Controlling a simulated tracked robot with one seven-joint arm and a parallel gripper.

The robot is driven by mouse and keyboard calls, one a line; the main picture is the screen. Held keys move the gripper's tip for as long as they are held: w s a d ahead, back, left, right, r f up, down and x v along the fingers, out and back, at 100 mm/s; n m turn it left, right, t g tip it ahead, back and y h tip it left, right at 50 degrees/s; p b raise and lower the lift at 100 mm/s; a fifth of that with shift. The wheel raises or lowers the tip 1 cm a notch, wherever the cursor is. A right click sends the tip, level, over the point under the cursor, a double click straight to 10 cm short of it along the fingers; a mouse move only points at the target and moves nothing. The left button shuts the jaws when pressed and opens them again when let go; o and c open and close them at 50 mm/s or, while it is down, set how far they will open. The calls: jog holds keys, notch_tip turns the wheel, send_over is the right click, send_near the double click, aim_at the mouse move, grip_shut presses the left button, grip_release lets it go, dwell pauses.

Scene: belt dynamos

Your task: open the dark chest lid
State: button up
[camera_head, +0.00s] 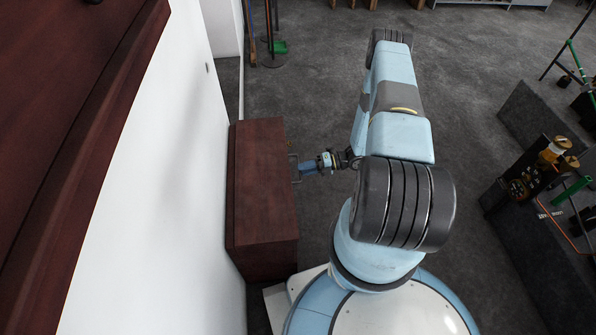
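The dark chest (262,262) is a reddish-brown wooden box standing on the floor against the white wall, left of my base. Its lid (262,180) is shut and flat on top. My gripper (295,168) is at the chest's right-hand side, close to the lid's edge near the middle of its length.
A white wall (150,200) runs along the chest's left side. A dark reddish wooden panel (60,110) fills the upper left. Grey benches with brass and black apparatus (540,170) stand at the right. Open carpet (300,70) lies beyond the chest.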

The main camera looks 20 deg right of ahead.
jog(key=shift+x, duration=1.25)
grip_shut()
jog(key=shift+d, duration=0.1)
